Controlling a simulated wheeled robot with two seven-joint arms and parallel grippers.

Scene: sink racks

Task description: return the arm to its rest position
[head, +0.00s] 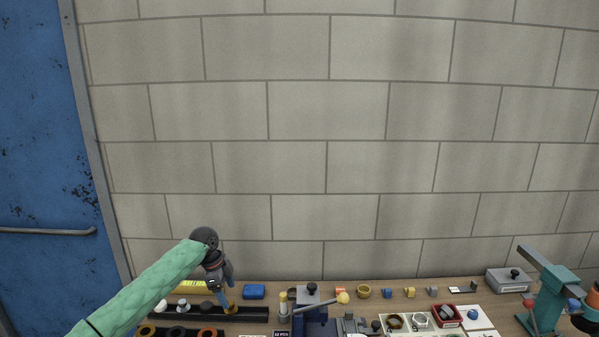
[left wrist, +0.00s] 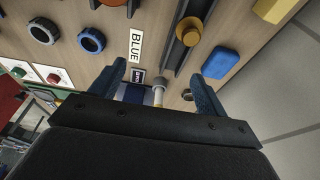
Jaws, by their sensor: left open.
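My left arm (head: 140,290) in a green quilted sleeve reaches in from the lower left of the head view. Its left gripper (head: 224,297) points down over the left part of the workbench, close to a black rail (head: 255,313). In the left wrist view the two dark fingers of the left gripper (left wrist: 158,82) stand apart, with no object held between them. Beyond them lie the wooden bench top and part of a vise-like fixture. The exact gap between fingertips and bench is unclear. My right gripper does not show.
A blue block (head: 254,292) lies right of the gripper. A fixture with a yellow-knobbed lever (head: 343,298) stands mid-bench. Several small coloured parts, a red tray (head: 447,317) and a teal press (head: 550,295) are at right. The block wall (head: 330,120) rises behind; space above the bench is clear.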

